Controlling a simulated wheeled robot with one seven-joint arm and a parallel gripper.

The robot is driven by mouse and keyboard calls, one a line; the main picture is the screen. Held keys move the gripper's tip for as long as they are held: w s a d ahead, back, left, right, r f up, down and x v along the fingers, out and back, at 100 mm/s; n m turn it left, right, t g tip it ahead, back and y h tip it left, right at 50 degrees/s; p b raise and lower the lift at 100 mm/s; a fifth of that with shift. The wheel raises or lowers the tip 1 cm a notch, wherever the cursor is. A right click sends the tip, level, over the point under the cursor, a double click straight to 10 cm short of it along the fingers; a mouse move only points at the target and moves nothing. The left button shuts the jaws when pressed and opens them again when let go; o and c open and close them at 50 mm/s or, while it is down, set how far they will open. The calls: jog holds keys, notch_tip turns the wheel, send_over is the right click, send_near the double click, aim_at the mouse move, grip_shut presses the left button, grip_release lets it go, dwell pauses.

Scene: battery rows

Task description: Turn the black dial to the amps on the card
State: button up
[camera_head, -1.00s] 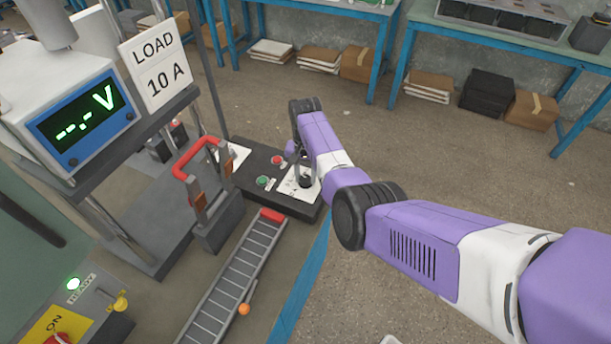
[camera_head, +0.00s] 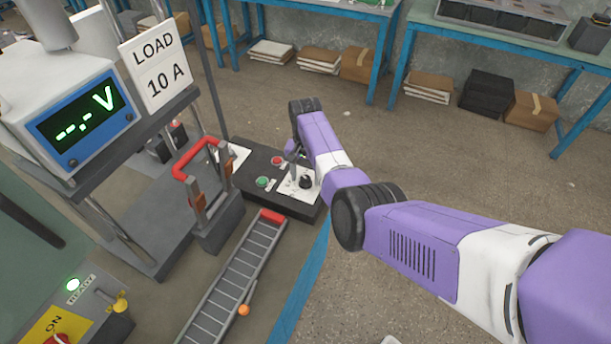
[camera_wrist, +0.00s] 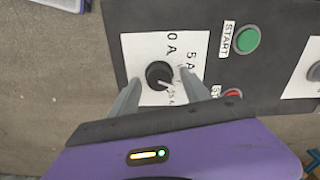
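The black dial (camera_wrist: 159,75) sits on a white plate (camera_wrist: 190,40) in the wrist view, with a white mark pointing to lower right. Labels reading 0 A and 5 A show above and right of it; another label by the mark is partly hidden by a finger. My gripper (camera_wrist: 160,79) is open, its fingers on either side of the dial with gaps to it. In the head view the dial (camera_head: 306,182) shows beside my gripper (camera_head: 293,168). The card (camera_head: 157,70) reads LOAD 10 A.
A green START button (camera_wrist: 247,39) and a red button (camera_wrist: 233,94) are close to the plate on the dark box. A red-handled switch (camera_head: 196,158) and a roller track (camera_head: 235,280) stand left of the box. The meter (camera_head: 75,118) shows dashes and V.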

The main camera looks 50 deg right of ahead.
jog(key=shift+r, duration=3.9)
jog(key=w+d+r+n+t+h, duration=0.25)
jog(key=w+d+r+t, duration=0.25)
jog(key=w, duration=0.3)
jog(key=n+t+h, duration=0.3)
jog(key=n+t, duration=0.1)
jog(key=t, duration=0.4)
send_over(305, 177)
jog(key=a, duration=0.2)
jog(key=s+a+r+n+t+y, duration=0.2)
jog(key=s+a+n+t, duration=0.1)
jog(key=s+a, duration=0.9)
jog(key=s+a+r+y, duration=0.1)
jog(key=s+a, duration=0.2)
jog(key=s, duration=0.6)
jog(key=s+a+r+n+y+b, duration=0.1)
jog(key=s+a, duration=0.3)
jog(key=s, duration=0.6)
jog(key=s+a+r+n+g+y, duration=0.1)
jog(key=s+a+r, duration=0.2)
jog(key=s, duration=0.6)
jog(key=shift+s+a, duration=0.25)
jog(key=shift+a, duration=0.35)
